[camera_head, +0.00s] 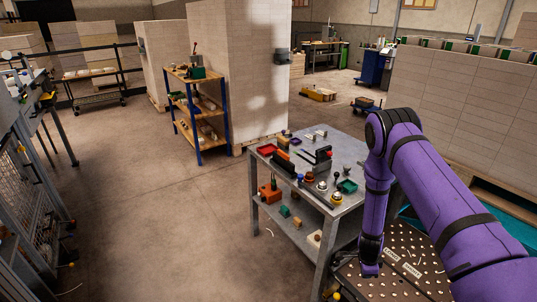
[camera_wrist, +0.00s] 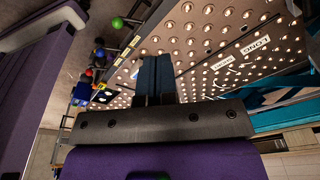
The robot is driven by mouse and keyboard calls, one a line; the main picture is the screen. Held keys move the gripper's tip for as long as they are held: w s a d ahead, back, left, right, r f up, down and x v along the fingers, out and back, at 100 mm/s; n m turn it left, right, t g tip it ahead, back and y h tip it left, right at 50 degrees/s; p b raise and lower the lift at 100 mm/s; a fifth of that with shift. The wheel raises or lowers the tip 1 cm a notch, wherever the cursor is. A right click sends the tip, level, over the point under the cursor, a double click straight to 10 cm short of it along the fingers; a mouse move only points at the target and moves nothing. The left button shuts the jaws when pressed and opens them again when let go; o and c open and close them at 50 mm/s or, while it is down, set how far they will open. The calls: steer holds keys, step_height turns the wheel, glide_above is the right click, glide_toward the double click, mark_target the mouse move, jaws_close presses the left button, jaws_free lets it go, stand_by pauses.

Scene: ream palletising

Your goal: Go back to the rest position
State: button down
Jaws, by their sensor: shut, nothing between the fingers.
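My purple arm bends over at the right in the head view, with its lower end hanging down to my gripper (camera_head: 370,262) above a dark perforated plate (camera_head: 410,280). In the wrist view my gripper (camera_wrist: 155,62) points at the same perforated plate (camera_wrist: 205,28). Its two teal fingers lie side by side, shut, with nothing held between them. The head view shows the fingers too small to make out.
A grey metal table (camera_head: 262,166) with tools and small trays stands beside my arm. A blue shelf rack (camera_head: 198,115) is behind it. Tall stacks of pale reams (camera_head: 240,70) stand at the back, another stack (camera_head: 470,115) at right. Open floor (camera_head: 150,210) lies left of the table.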

steer(key=w+a+r+n+t+y, duration=0.1)
steer(key=a+r+n, duration=0.15)
steer(key=r, duration=1.15)
steer(key=a+r+n+t+y, duration=0.1)
steer(key=r+n, duration=0.2)
steer(key=r, duration=1.2)
steer(key=w+a+r+n+t+y, duration=0.1)
steer(key=a+r+n, duration=0.15)
steer(key=r, duration=1.15)
steer(key=s+r+n+t, duration=0.1)
steer(key=s+r+n, duration=0.5)
steer(key=s+r, duration=0.95)
steer(key=s+r+n, duration=0.2)
steer(key=s+r, duration=0.1)
steer(key=s, duration=0.5)
steer(key=s+r+n+t+h, duration=0.1)
steer(key=s+r+n, duration=0.2)
steer(key=s, duration=0.5)
steer(key=shift+r, duration=0.8)
steer(key=c, duration=1.8)
jaws_free()
steer(key=shift+w+a, duration=0.1)
